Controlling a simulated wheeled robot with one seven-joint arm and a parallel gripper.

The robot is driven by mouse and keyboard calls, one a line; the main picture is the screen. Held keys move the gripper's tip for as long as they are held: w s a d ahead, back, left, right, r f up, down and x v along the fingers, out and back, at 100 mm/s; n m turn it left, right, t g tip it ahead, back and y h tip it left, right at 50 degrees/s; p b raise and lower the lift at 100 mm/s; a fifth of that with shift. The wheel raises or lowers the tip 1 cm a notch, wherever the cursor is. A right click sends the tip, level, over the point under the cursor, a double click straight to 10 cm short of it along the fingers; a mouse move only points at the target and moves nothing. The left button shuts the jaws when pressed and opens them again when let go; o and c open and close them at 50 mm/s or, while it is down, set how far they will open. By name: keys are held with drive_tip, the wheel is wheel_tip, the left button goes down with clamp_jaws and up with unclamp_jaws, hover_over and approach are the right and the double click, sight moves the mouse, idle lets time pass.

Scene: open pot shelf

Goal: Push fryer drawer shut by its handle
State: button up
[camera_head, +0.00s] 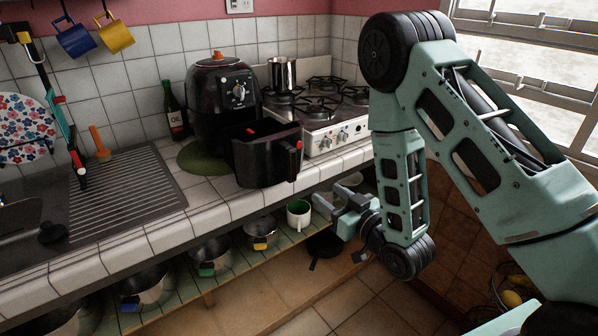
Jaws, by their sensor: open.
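The black air fryer (222,95) stands on the tiled counter, on a round green mat. Its drawer (262,152) is pulled well out toward the front right, and its basket opening shows. The drawer's handle (292,160), with a small red button on top, faces right toward my arm. My gripper (330,208) is in front of the counter edge, lower than the handle and to its right in the picture. It is open, points left and is apart from the drawer. No object shows between its fingers.
A gas stove (328,122) with a metal pot (282,73) stands right of the fryer. An oil bottle (175,110) is at its left. Below the counter, an open shelf holds several pots and a green-and-white mug (298,213) near my gripper.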

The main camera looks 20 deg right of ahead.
sight(294, 168)
drive_tip(key=b+x, duration=0.1)
drive_tip(key=b, duration=0.2)
drive_tip(key=b+x, duration=0.1)
drive_tip(key=b, duration=0.2)
drive_tip(key=b+x, duration=0.2)
drive_tip(key=b, duration=0.2)
drive_tip(key=shift+w+a+f, duration=0.1)
drive_tip(key=shift+f, duration=0.2)
drive_tip(key=p+x, duration=0.1)
drive_tip(key=x, duration=0.2)
drive_tip(key=p+x, duration=0.1)
drive_tip(key=x, duration=0.2)
drive_tip(key=p+x, duration=0.1)
drive_tip(key=x, duration=0.3)
drive_tip(key=shift+w+r, duration=0.15)
drive_tip(key=shift+r, duration=0.15)
drive_tip(key=shift+w+a+f, duration=0.1)
drive_tip(key=shift+w+a, duration=0.15)
drive_tip(key=shift+w, duration=0.4)
clamp_jaws()
